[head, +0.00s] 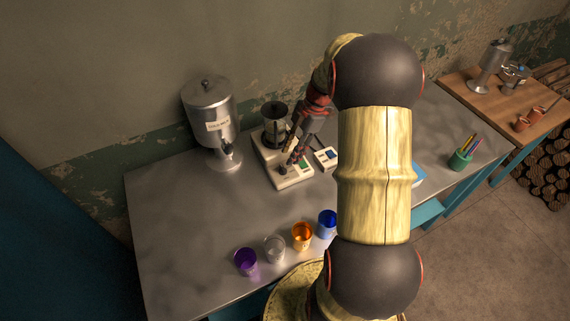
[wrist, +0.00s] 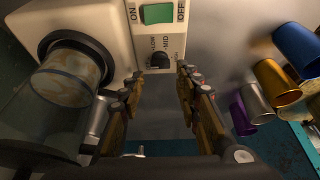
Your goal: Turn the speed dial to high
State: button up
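The speed dial (wrist: 160,60) is a small black knob on the front of a cream mixer base (wrist: 118,22). LOW and MID labels sit above it; which mark it points to is too small to tell. My gripper (wrist: 160,71) is open, with one fingertip on each side of the dial; contact is not clear. In the head view, my gripper (head: 292,160) reaches down over the front of the mixer base (head: 293,183) and partly covers the dial.
A green switch (wrist: 158,13) between ON and OFF lies behind the dial. A glass jar (head: 274,115) stands on the mixer. A metal dispenser (head: 205,105) is left; a small white device (head: 325,157) is right. Several cups, including a purple one (head: 246,262), line the table front.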

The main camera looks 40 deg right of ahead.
aim_at(283, 167)
jog(key=shift+b+x, duration=0.5)
jog(key=shift+x, duration=2.25)
jog(key=shift+c, duration=1.4)
grip_shut()
